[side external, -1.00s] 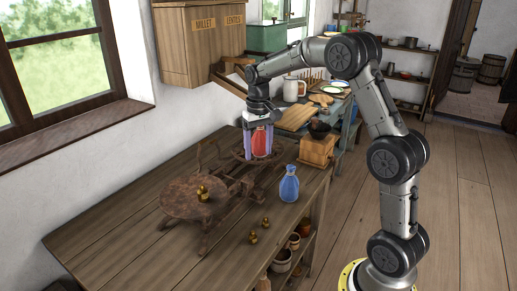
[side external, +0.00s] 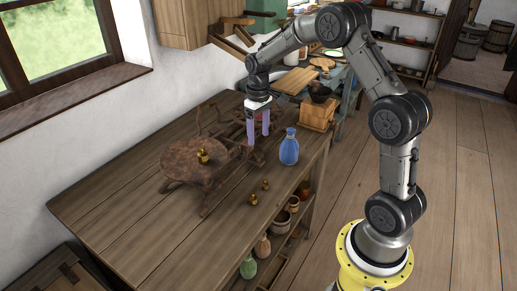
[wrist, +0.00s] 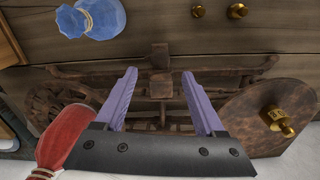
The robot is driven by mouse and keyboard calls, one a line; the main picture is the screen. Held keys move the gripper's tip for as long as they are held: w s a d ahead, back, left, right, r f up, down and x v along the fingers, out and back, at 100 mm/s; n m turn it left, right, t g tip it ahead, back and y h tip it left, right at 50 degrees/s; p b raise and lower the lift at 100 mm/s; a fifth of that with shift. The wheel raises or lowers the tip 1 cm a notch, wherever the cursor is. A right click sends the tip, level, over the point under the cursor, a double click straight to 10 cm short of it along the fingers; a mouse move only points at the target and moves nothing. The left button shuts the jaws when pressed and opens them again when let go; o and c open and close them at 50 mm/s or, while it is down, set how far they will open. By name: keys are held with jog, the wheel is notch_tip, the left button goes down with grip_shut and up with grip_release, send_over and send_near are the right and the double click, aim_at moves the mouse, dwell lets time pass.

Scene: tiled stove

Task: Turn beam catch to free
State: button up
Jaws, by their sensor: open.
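The rusty brown balance scale (side external: 178,163) stands on the wooden table, its round plate at the left in the side view. In the wrist view, its frame (wrist: 90,72) crosses below my fingers and the round plate (wrist: 262,98) is at the right. A small brown block (wrist: 160,52) projects at the middle of the frame, between and just beyond my fingertips; I cannot tell whether it is the beam catch. My gripper (side external: 258,139), also in the wrist view (wrist: 159,73), is open and empty, pointing down over the scale's middle. I cannot tell whether it touches.
A red bag (wrist: 66,138) is left of my gripper in the wrist view. A blue bag (side external: 289,148) stands on the table beside the scale. A brass weight (side external: 203,156) sits on the plate. Two small weights (side external: 253,199) (side external: 265,185) lie near the table's front edge. A wooden box (side external: 317,115) is farther back.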

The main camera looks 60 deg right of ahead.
aim_at(259, 152)
notch_tip(259, 152, down, 6)
jog(key=shift+f, duration=0.15)
dwell(0.3)
grip_shut()
